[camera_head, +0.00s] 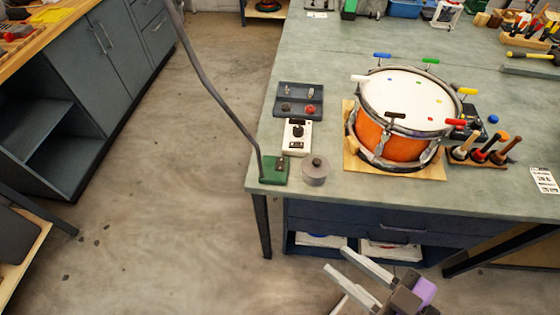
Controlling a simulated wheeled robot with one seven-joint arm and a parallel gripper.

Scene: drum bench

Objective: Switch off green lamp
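The green lamp has a green base (274,171) at the front left corner of the grey-green bench. A small dark detail, perhaps its switch, sits on top of the base. A thin dark stem (216,101) rises from the base and leans up and left out of the picture. The lamp's head is out of view, so I cannot tell whether it is lit. My gripper (335,260) is low in the picture, in front of the bench and below and right of the lamp base. Its pale fingers are apart with nothing seen between them.
A grey lidded pot (314,171) stands close right of the base. Behind are a white switch box (297,136) and a dark tray (300,101). An orange drum (402,118) on a wooden board and a mallet rack (476,158) stand farther right. Floor left of the bench is clear.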

